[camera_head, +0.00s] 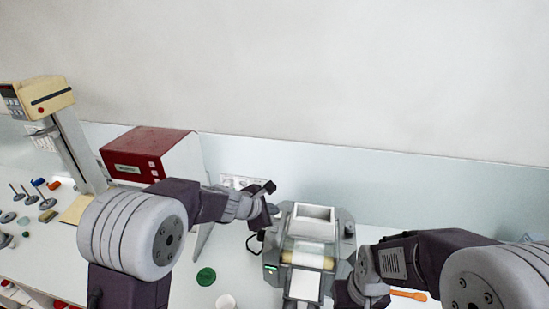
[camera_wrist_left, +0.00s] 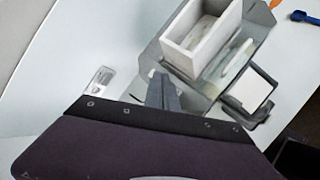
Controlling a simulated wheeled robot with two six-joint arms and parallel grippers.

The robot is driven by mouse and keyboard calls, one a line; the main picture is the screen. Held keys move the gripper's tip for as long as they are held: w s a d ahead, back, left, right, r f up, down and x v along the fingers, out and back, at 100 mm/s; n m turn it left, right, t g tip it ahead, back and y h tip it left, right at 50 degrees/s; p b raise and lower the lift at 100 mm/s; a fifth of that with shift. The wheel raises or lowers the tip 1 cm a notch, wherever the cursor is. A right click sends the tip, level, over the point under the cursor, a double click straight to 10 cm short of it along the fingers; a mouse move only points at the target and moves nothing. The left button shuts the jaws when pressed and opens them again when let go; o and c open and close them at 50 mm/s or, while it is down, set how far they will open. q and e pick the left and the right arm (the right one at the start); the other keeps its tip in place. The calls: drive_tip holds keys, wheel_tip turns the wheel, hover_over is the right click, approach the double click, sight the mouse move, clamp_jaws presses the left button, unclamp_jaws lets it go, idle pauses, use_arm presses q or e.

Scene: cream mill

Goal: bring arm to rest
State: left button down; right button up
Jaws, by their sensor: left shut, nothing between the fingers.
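My left arm reaches in from the left, and its left gripper (camera_head: 266,189) is beside the upper left of the cream mill (camera_head: 344,240). In the left wrist view, the closed fingers of my left gripper (camera_wrist_left: 163,90) are narrow, grey and empty. They appear just in front of the mill with its white hopper (camera_wrist_left: 173,45). My right arm comes in from the right. Its wrist end is by the mill's lower right side, and its fingers are hidden or too unclear to read.
A red and white box machine (camera_head: 150,142) and a stand with a beige head (camera_head: 40,97) are at the left. A green lid (camera_head: 206,276) and a white jar (camera_head: 226,301) lie left of the mill. An orange spatula (camera_head: 408,295) lies right. A wall closes the back.

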use_arm(q)
drive_tip(key=s+a+f+m+y+b, duration=0.1)
drive_tip(key=s+a+f+b, duration=0.15)
drive_tip(key=f+b, duration=0.25)
drive_tip(key=s+a+f+m+b, duration=0.1)
drive_tip(key=a+f+b, duration=0.3)
drive_tip(key=b, duration=0.1)
drive_tip(key=s+a+f+m+g+y+b, duration=0.1)
drive_tip(key=s+a+f+m+g, duration=0.1)
drive_tip(key=s+m, duration=0.4)
drive_tip(key=s+a+f+m+g+y+b, duration=0.1)
drive_tip(key=s+a+f+m+g, duration=0.1)
drive_tip(key=s+a+f+m, duration=0.3)
drive_tip(key=s+a+f+m+g+y+b, duration=0.1)
drive_tip(key=s+a+f+m+g+y, duration=0.1)
drive_tip(key=s+f+m, duration=0.4)
drive_tip(key=s+a, duration=0.1)
drive_tip(key=s, duration=0.4)
drive_tip(key=shift+a+f+m+b, duration=0.15)
drive_tip(key=shift+a+m+b, duration=0.15)
drive_tip(key=shift+a+b, duration=0.05)
idle(4.5)
